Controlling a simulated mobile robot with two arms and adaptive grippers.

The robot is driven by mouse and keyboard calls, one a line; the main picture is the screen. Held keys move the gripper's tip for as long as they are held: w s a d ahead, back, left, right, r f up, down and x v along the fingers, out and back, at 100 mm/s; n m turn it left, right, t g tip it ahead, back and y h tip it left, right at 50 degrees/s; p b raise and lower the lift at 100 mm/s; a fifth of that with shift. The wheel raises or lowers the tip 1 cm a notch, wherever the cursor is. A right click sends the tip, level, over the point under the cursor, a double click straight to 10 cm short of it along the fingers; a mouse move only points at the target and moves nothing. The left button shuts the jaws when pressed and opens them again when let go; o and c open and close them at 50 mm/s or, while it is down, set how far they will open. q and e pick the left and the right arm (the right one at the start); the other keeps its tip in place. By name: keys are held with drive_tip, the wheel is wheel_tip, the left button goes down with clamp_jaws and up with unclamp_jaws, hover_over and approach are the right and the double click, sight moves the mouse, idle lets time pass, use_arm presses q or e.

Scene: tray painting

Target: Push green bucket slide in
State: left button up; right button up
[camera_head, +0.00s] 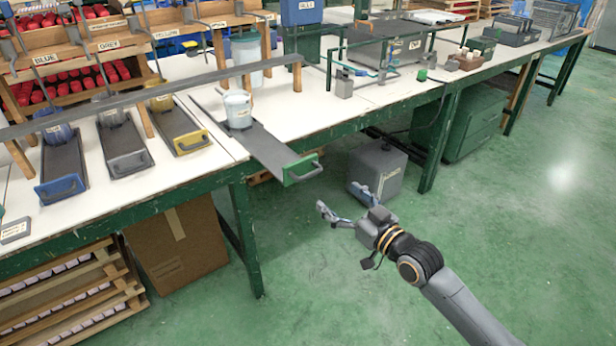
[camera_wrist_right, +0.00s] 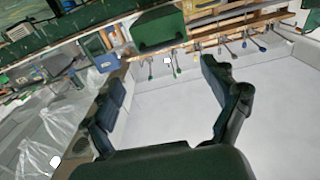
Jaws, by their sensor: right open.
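The green bucket slide (camera_head: 268,150) is a dark flat tray with a green front and a grey handle. It is pulled out, with its green front (camera_head: 301,170) sticking out past the table's front edge. A whitish bucket (camera_head: 237,110) stands upright on its rear part. My right gripper (camera_head: 341,200) is open and empty over the floor, to the right of and nearer than the green front, apart from it. Its two spread fingers also show in the right wrist view (camera_wrist_right: 165,85), with nothing between them. My left gripper is in neither view.
Blue (camera_head: 62,172), grey (camera_head: 122,148) and yellow (camera_head: 176,128) slides lie on the table to the left. A grey box (camera_head: 377,172) stands on the floor behind my right gripper. A cardboard box (camera_head: 175,245) is under the table. Floor at the right is clear.

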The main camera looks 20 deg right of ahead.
sight(312, 176)
drive_tip(key=shift+b+x, duration=0.55)
drive_tip(key=shift+x, duration=5.05)
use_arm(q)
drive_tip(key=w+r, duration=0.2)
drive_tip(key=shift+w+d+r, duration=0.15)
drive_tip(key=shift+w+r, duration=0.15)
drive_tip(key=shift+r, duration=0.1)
use_arm(e)
drive_tip(key=shift+f, duration=0.1)
drive_tip(key=shift+c, duration=0.2)
